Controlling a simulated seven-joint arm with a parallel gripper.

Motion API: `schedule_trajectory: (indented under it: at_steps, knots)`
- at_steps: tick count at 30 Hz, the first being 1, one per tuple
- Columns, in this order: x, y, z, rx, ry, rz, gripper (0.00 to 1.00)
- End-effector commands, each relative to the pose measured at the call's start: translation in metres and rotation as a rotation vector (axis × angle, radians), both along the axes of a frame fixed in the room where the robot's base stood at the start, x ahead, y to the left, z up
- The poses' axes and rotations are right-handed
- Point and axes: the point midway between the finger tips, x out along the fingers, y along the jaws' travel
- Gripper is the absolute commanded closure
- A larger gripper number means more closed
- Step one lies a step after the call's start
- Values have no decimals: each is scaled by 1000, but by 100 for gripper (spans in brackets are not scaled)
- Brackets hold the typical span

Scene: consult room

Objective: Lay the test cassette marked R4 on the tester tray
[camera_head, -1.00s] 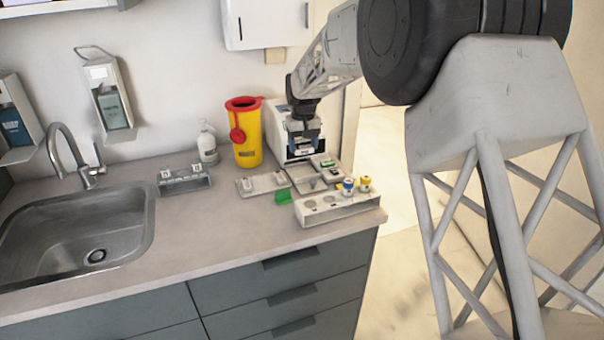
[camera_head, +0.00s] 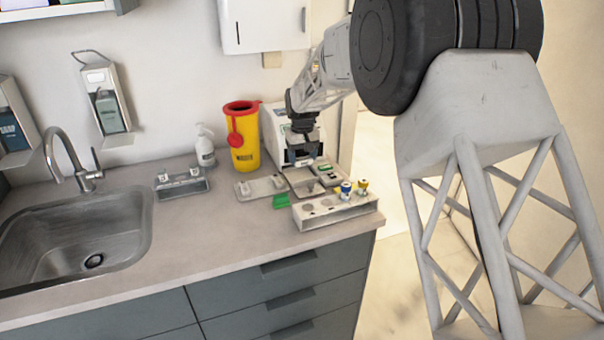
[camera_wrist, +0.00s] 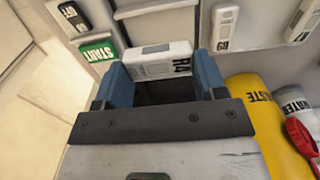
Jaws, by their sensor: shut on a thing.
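The white cassette marked R4 (camera_wrist: 163,61) is in my gripper (camera_wrist: 160,72), between its two blue fingers. Its R4 label shows at the right end in the wrist view. In the head view my gripper (camera_head: 303,158) is shut and hangs over the tray area at the back right of the counter. A shallow grey tray (camera_wrist: 158,24) lies beyond the cassette in the wrist view; I cannot tell whether they touch. A green START label (camera_wrist: 97,50) and a black-labelled piece sit to its left.
Another grey tray (camera_head: 245,194) carries other white cassettes (camera_wrist: 224,28). A vial rack (camera_head: 335,213) with blue and yellow caps stands at the counter's front edge. The yellow waste bin (camera_head: 242,150) stands close by on the left.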

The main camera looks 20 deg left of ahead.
Motion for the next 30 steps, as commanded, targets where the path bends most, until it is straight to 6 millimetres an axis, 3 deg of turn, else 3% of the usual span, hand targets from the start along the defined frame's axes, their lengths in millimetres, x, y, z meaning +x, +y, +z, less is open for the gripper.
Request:
schedule_trajectory:
  at_steps: [4, 17, 30]
  knots:
    - [0, 0, -12, 0, 0, 0, 58]
    - [0, 0, -18, 0, 0, 0, 58]
    - [0, 0, -62, -1, 1, 0, 58]
